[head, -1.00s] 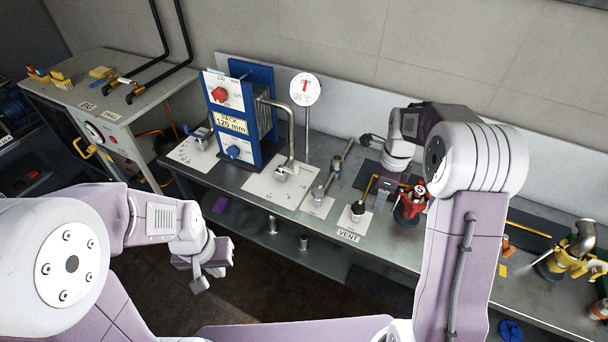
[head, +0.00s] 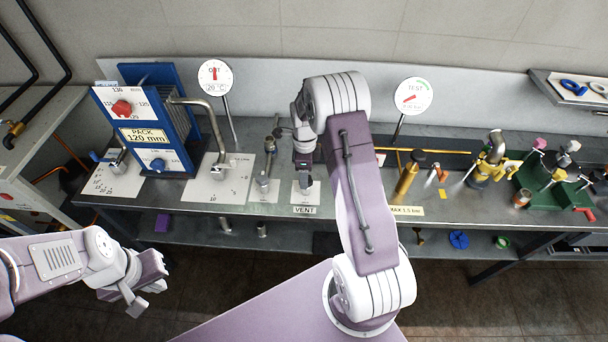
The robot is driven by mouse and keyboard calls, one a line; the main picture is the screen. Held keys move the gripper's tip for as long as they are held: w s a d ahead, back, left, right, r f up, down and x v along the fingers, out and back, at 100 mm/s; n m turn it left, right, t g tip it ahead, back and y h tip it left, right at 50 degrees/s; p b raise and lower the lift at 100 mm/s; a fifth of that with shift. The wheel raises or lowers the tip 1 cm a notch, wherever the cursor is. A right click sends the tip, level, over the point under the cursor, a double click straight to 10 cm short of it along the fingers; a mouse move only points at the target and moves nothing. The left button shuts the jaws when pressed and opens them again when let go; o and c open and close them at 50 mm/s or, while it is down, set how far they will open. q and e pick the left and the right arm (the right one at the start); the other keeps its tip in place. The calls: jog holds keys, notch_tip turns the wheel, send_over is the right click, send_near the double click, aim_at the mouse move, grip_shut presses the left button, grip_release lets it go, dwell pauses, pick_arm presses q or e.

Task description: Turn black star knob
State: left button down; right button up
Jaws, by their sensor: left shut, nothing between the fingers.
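I cannot make out a black star knob for certain. A small dark piece (head: 283,132) shows beside my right wrist, too small to identify. The white VENT card (head: 305,211) lies at the bench front; my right gripper (head: 304,184) points down over it and hides most of what stands there. Whether its fingers are apart, or touch anything, I cannot tell. My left gripper (head: 134,304) is shut and empty, low at the left in front of the bench, away from the fittings.
The blue plate pack (head: 180,125) stands on the bench at left, with a bent steel pipe (head: 215,130). A steel fitting (head: 264,180) stands left of the VENT card. A brass cylinder (head: 408,178), yellow valve (head: 490,165) and green tray (head: 540,195) are to the right.

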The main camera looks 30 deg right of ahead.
jog(key=shift+s+d+f, duration=0.1)
jog(key=shift+f, duration=0.5)
jog(key=shift+s+d+f, duration=0.15)
jog(key=shift+d+f, duration=0.05)
jog(key=shift+f, duration=0.2)
pick_arm(q)
jog(key=shift+s+d+r, duration=0.2)
jog(key=shift+s+r, duration=0.05)
jog(key=shift+r, duration=0.05)
pick_arm(e)
jog(key=shift+a, duration=0.1)
jog(key=shift+a, duration=0.1)
jog(key=c, duration=0.4)
grip_shut()
pick_arm(q)
jog(key=shift+w, duration=0.1)
